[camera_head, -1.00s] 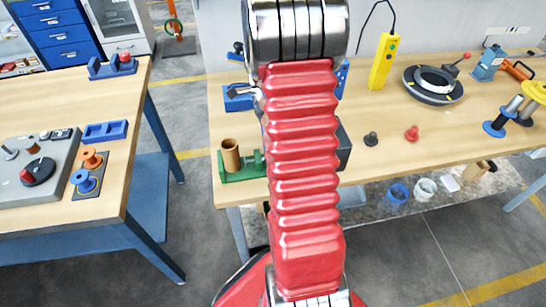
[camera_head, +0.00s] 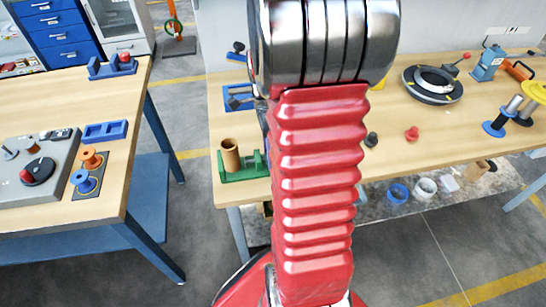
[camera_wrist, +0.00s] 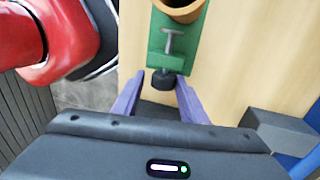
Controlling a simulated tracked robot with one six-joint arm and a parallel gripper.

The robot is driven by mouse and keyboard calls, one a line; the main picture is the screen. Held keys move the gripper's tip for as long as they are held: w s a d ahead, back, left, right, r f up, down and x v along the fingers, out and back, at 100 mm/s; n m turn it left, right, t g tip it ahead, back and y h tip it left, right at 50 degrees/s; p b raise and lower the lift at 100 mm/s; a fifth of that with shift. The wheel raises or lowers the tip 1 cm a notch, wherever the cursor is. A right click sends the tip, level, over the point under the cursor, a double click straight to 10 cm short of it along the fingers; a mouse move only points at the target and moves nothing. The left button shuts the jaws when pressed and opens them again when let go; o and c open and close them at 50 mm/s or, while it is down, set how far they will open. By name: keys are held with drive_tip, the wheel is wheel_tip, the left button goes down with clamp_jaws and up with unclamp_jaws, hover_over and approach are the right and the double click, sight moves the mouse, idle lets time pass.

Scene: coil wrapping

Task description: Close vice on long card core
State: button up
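The tan card core (camera_head: 231,154) stands upright at the left end of the green vice (camera_head: 228,177), near the front edge of the right bench. In the wrist view the core (camera_wrist: 180,10) is cut off at the top, on the green vice body (camera_wrist: 189,42). A grey screw with a crossbar (camera_wrist: 172,42) runs from the vice to a black knob (camera_wrist: 163,79). My gripper (camera_wrist: 158,88) is open, its two purple fingers apart on either side of the knob, with nothing clearly gripped. In the head view my arm hides my gripper and part of the vice.
Black (camera_head: 371,139) and red (camera_head: 412,134) knobbed pieces stand right of my arm. A black ring fixture (camera_head: 433,86) lies farther right. A dark grey block (camera_wrist: 278,130) is at lower right in the wrist view. The left bench (camera_head: 140,85) is separate, with floor between.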

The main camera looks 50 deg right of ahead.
drive_tip(key=shift+s+a+t+h, duration=0.15)
drive_tip(key=shift+t+h, duration=0.35)
drive_tip(key=shift+t, duration=0.25)
drive_tip(key=shift+s+a+t+h, duration=0.1)
drive_tip(key=shift+t+h, duration=0.4)
drive_tip(key=shift+t, duration=0.25)
drive_tip(key=shift+s+a+f+t+h, duration=0.1)
drive_tip(key=shift+s+t+h, duration=0.1)
drive_tip(key=shift+t+h, duration=0.45)
drive_tip(key=shift+s+a+f+t+h, duration=0.1)
drive_tip(key=shift+s+t+h, duration=0.2)
drive_tip(key=shift+t, duration=0.55)
drive_tip(key=shift+a+f, duration=0.1)
drive_tip(key=shift+f, duration=0.05)
drive_tip(key=shift+c, duration=0.4)
